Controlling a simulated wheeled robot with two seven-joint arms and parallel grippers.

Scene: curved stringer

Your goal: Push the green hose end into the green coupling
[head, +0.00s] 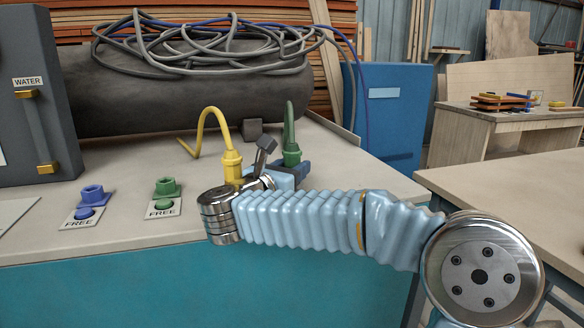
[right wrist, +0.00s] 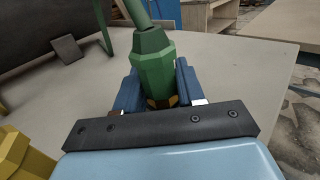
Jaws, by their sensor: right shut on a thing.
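The green hose end (head: 291,152) is between the blue jaws of my right gripper (head: 288,168), which is shut on it. In the right wrist view, the green hose end (right wrist: 155,75) stands roughly upright between the two blue fingers (right wrist: 157,88), with its hose rising from the top. The green coupling (head: 166,187) is on the bench to the left, with nothing in it, behind a green button (head: 163,203) on a FREE label. The gripper and hose end are well to the right of the coupling. My arm partly hides the hose end's lower part in the head view. My left gripper is out of view.
A yellow hose end (head: 232,165) with its hose stands between the green coupling and my gripper. A blue coupling (head: 92,194) with a blue button is farther left. The grey WATER cabinet (head: 38,100) is at far left. A dark tank (head: 180,98) with coiled hoses lies behind.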

